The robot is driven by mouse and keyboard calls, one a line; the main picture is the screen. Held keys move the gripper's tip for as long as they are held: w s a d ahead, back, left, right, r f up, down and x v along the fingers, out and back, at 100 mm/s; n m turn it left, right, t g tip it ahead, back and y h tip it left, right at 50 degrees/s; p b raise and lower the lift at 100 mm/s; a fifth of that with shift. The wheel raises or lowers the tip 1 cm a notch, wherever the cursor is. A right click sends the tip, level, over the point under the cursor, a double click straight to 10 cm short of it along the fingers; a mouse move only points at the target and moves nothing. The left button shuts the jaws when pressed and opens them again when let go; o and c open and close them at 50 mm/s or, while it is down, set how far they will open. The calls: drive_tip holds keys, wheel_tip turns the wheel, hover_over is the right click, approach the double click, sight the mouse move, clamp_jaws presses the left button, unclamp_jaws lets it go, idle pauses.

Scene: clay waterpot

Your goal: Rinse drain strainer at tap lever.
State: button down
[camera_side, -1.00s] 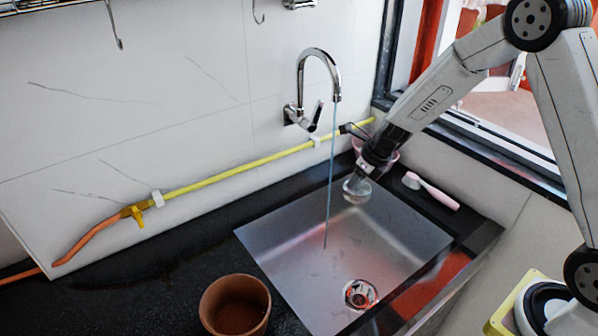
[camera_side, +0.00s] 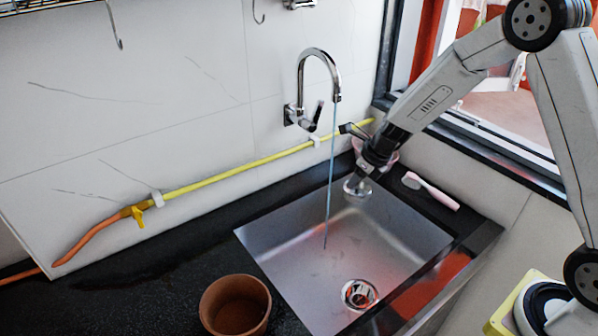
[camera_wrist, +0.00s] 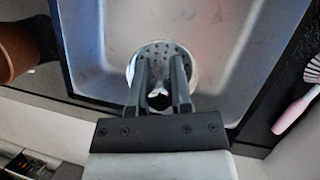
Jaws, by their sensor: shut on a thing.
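My gripper (camera_side: 362,173) is over the far right corner of the steel sink (camera_side: 290,238), shut on the drain strainer (camera_side: 357,188). In the wrist view the strainer (camera_wrist: 163,52) is a round, pale metal disc with small holes, between my fingers (camera_wrist: 160,78). My fingers hide part of it. The chrome tap (camera_side: 318,52) is on the wall, with its lever (camera_side: 317,118) at the base. A thin water stream (camera_side: 331,175) falls from the spout into the sink, to the left of the strainer and apart from it.
The sink's drain (camera_side: 360,294) is near the front. A pink-handled brush (camera_side: 432,191) lies on the right counter, and a pink bowl (camera_side: 391,158) sits partly behind my gripper. A clay pot (camera_side: 235,306) stands front left. A yellow pipe (camera_side: 240,172) runs along the wall.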

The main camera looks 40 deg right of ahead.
drive_tip(key=shift+s+r, duration=0.1)
drive_tip(key=s+r, duration=0.3)
drive_tip(key=s, duration=0.1)
drive_tip(key=shift+s+a+r, duration=0.15)
drive_tip(key=shift+s+r, duration=0.25)
idle(0.5)
drive_tip(key=shift+a+n, duration=0.15)
drive_tip(key=shift+n, duration=0.15)
idle(0.4)
drive_tip(key=s+a+n+g+h, duration=0.1)
drive_tip(key=n+g, duration=0.1)
drive_tip(key=n, duration=0.9)
drive_tip(key=s+a+n+g+h, duration=0.1)
drive_tip(key=n+g, duration=0.2)
drive_tip(key=n, duration=0.7)
drive_tip(key=s+a+n+g+h, duration=0.1)
drive_tip(key=s+n+g, duration=0.1)
drive_tip(key=n, duration=0.9)
drive_tip(key=shift+a+f+n+g, duration=0.2)
drive_tip(key=shift+f+n+g, duration=0.15)
drive_tip(key=shift+g, duration=0.35)
